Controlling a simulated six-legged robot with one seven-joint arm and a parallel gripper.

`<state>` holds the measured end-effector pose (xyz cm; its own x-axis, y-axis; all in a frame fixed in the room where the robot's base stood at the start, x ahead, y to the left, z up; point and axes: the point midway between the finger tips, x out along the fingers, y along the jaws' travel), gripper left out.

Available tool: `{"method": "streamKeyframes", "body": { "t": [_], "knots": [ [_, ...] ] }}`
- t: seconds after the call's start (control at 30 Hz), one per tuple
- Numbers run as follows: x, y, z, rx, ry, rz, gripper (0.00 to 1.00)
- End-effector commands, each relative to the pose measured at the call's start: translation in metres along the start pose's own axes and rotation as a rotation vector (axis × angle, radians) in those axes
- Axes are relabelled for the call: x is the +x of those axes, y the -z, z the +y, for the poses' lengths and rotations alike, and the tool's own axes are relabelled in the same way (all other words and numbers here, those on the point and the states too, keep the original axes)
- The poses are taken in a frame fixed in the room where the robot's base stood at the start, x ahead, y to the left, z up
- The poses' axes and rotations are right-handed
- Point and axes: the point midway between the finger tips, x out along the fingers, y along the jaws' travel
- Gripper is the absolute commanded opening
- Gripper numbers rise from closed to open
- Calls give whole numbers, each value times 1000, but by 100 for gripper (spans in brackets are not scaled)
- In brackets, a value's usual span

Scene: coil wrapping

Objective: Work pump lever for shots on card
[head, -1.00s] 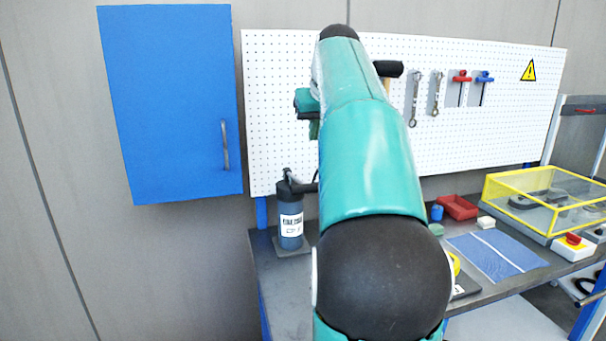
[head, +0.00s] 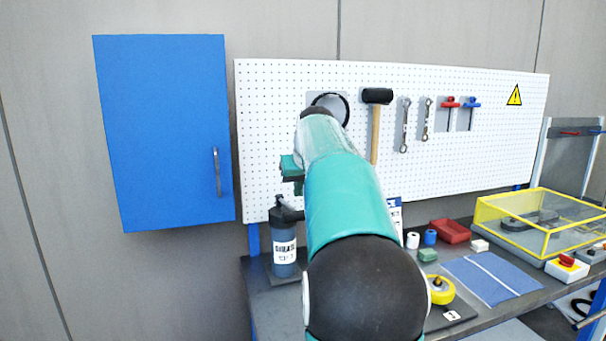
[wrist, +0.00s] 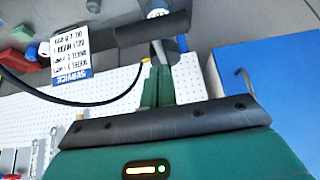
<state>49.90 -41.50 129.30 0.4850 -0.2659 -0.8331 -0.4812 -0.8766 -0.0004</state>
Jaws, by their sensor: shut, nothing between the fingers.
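The pump bottle (head: 284,255) is dark blue with a white label and a black top (head: 287,210). It stands upright at the left end of the bench. My gripper (head: 297,187) is shut and empty above the pump top, apart from it as far as the head view shows. In the wrist view my teal fingers (wrist: 157,75) are together. A black bar (wrist: 150,30) crosses beyond them; I cannot tell if it is the pump lever. A printed card (wrist: 67,55) with a blue band shows in the wrist view; in the head view the card (head: 396,216) is partly behind my arm.
The blue cabinet (head: 165,130) hangs left. The pegboard (head: 275,110) holds a black ring, a hammer (head: 376,120) and several tools. On the bench are a yellow-framed box (head: 545,222), a red bin (head: 450,231), a blue mat (head: 490,278) and a yellow round object (head: 441,291).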

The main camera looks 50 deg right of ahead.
Motion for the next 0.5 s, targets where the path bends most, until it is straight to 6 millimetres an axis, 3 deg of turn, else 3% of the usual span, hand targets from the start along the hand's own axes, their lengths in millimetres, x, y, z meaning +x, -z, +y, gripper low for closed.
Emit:
{"method": "streamKeyframes", "body": {
  "t": [0.2,0.5],
  "knots": [
    [16,-20,0,1,-1,1,0],
    [21,-24,0,1,-1,2,0]
  ]
}}
